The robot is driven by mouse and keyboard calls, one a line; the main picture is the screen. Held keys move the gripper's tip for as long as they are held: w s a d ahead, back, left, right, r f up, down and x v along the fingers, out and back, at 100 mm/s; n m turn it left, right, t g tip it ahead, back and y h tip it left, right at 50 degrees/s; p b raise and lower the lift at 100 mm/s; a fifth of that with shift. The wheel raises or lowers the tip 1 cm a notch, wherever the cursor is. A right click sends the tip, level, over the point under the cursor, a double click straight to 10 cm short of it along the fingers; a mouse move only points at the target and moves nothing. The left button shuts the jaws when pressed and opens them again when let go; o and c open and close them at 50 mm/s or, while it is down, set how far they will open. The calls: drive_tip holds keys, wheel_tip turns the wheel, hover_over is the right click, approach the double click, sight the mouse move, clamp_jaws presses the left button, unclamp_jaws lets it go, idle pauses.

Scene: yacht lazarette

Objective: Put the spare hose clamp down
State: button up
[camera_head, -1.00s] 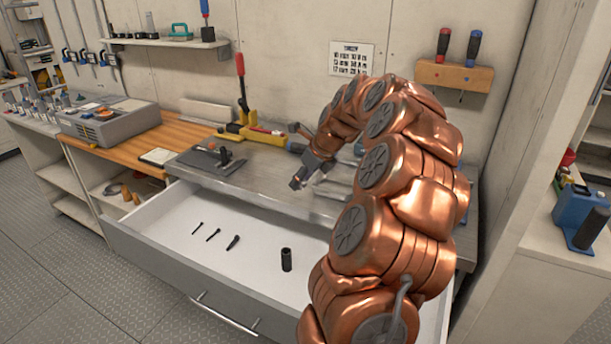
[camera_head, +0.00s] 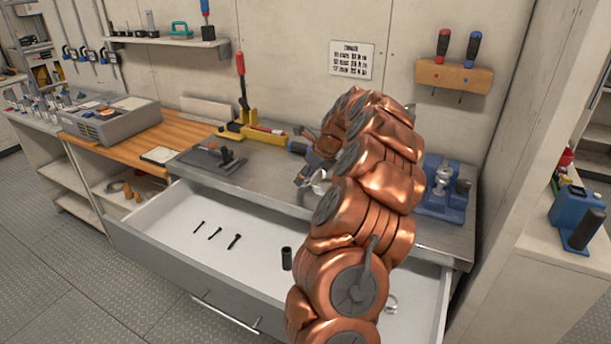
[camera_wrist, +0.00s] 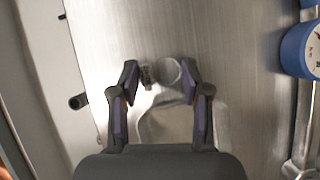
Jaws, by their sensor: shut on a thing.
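The spare hose clamp (camera_wrist: 168,70) is a metal ring with a small screw housing. In the wrist view it sits between the two fingertips of my gripper (camera_wrist: 160,77), which is shut on it. The clamp is over the steel worktop (camera_wrist: 225,60); I cannot tell whether it touches the surface. In the head view my gripper (camera_head: 305,178) is at the worktop's front part, above the open drawer's back edge, and my copper arm partly hides it. A shiny ring (camera_head: 391,303) lies in the right part of the drawer, beside my arm.
The open drawer (camera_head: 175,225) holds several dark bits and a black socket (camera_head: 287,258). A blue device (camera_head: 445,200) stands on the worktop at right. Bare steel shows between the plate and my gripper.

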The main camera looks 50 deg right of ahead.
drive_tip(key=shift+f, duration=0.3)
drive_tip(key=o, duration=1)
drive_tip(key=shift+c, duration=0.2)
